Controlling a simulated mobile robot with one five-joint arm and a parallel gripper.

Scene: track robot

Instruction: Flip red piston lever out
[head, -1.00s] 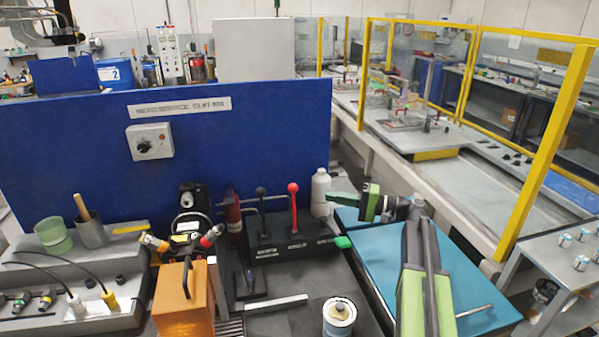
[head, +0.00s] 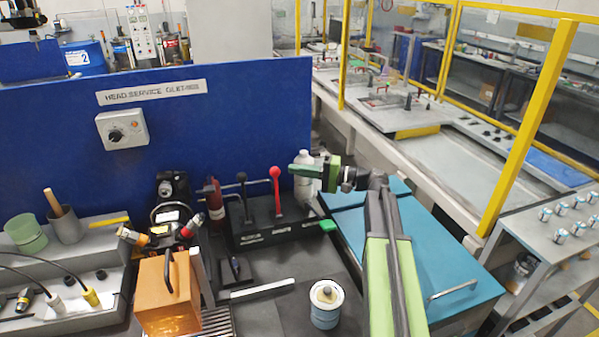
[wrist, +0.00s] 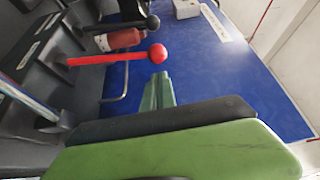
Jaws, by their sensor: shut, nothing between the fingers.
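The red lever (head: 277,194) has a round red knob and stands nearly upright in a black block, to the right of a black-knobbed lever (head: 243,198). My gripper (head: 292,168) is shut and empty, just right of the red knob at about its height. In the wrist view, the green fingers (wrist: 158,92) are together and point toward the red knob (wrist: 157,52). A small gap shows between fingertips and knob, and the red shaft (wrist: 95,60) runs left from it. The head view does not show clearly how far apart they are in depth.
A white bottle (head: 305,178) stands behind my gripper. A red cylinder (head: 214,200) stands left of the levers. A blue panel (head: 230,110) rises behind. An orange box (head: 167,295) and a white-and-blue can (head: 326,305) are nearer. The teal surface (head: 440,255) to the right is mostly clear.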

